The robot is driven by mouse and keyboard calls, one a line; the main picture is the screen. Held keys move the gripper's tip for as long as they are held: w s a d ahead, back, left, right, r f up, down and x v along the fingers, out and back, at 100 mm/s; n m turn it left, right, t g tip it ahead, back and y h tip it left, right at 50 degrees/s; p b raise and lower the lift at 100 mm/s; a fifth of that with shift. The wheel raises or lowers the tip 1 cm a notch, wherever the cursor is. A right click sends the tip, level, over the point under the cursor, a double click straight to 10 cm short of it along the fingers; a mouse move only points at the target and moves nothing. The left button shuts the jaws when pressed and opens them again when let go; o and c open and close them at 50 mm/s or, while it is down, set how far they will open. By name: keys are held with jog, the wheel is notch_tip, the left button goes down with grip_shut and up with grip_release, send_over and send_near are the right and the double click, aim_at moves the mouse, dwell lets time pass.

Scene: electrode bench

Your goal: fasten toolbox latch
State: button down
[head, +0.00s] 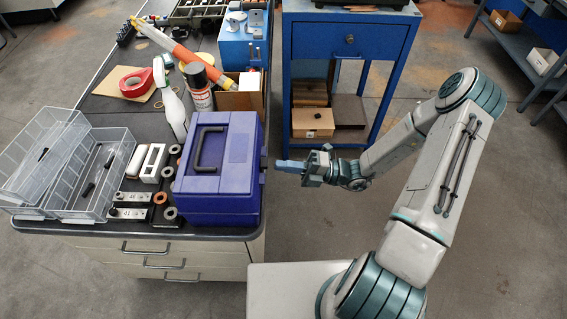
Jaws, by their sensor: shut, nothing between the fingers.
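The blue-purple toolbox (238,140) stands upright near the right front corner of the bench, its lid down and a dark handle (209,147) on top. A small dark part, which may be the latch (263,163), shows at its right side. That side is seen edge-on, so I cannot tell whether the latch is fastened. My gripper (279,165) is shut and empty, pointing left at this side. Its tips are very close to the dark part; I cannot tell whether they touch it.
Clear bins (92,190) stand left on the bench (145,229). Spools and a white block (155,163) lie beside the toolbox. A spray bottle (175,112), a can (198,87) and a cardboard box (240,98) stand behind it. A blue cabinet (350,45) stands beyond my arm. Floor right of the bench is open.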

jog(key=r+v, duration=0.2)
jog(key=v, duration=1.1)
jog(key=shift+d+r+b, duration=0.4)
jog(key=shift+b, duration=0.05)
jog(key=s+r+m+h, duration=0.4)
jog(key=r+m+h, duration=0.2)
jog(key=m, duration=0.6)
jog(key=s+r+m+t+h, duration=0.1)
jog(key=s+r+m+h, duration=0.3)
jog(key=m, duration=0.8)
jog(key=s+r+m+t+h, duration=0.1)
jog(key=s+r+m+h, duration=0.3)
jog(key=r+m+h, duration=0.4)
jog(key=m+h, duration=0.2)
jog(key=m, duration=0.1)
jog(key=shift+a+r+m, duration=0.3)
jog(key=shift+r+m, duration=0.1)
